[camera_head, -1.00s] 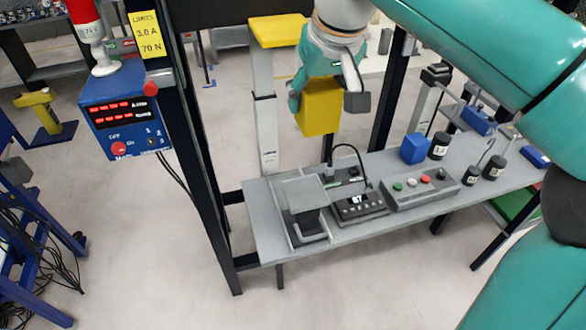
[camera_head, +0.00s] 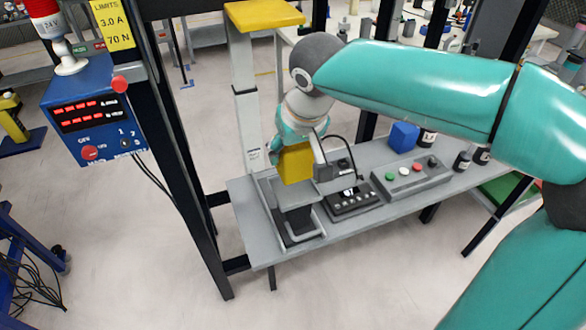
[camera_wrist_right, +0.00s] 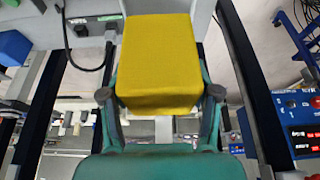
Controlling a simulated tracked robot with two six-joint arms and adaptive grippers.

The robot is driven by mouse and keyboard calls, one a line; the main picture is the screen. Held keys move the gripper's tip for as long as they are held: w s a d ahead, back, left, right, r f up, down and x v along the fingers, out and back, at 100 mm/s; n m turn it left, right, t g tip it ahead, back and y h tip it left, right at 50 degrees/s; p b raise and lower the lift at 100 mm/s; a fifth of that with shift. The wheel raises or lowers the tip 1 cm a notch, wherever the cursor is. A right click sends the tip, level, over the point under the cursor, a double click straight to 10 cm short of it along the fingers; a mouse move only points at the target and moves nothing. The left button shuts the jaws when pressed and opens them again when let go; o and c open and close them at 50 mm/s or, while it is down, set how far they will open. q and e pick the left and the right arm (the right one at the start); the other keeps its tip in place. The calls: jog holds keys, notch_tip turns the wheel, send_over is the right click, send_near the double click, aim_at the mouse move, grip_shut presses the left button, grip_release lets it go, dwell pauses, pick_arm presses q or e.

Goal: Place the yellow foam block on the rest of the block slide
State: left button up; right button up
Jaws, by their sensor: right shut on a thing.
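The yellow foam block (camera_head: 294,166) is held in my right gripper (camera_head: 299,164), low over the grey block slide (camera_head: 278,224) at the left end of the bench. The block is partly covered by my fingers in the head view. The slide's flat grey rest (camera_head: 292,197) shows just below the block, partly hidden by it. I cannot tell whether block and rest touch. In the right wrist view the yellow foam block (camera_wrist_right: 158,58) sits between both fingertips of my right gripper (camera_wrist_right: 160,94), which press its sides. My left gripper is not in view.
A black meter (camera_head: 352,202) with a cable and a grey button box (camera_head: 413,178) stand right of the slide. A blue block (camera_head: 404,137) is behind them. A dark frame post (camera_head: 182,150) rises left of the bench (camera_head: 246,215). A yellow-topped column (camera_head: 264,14) stands behind.

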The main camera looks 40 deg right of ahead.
aim_at(293, 166)
jog(key=shift+f+b, duration=0.3)
jog(key=shift+f, duration=1.95)
jog(key=shift+f, duration=0.15)
jog(key=o, duration=1.2)
jog(key=shift+c, duration=0.2)
jog(key=shift+r, duration=0.25)
jog(key=p+v, duration=0.1)
jog(key=v, duration=1.1)
jog(key=shift+s+f, duration=0.15)
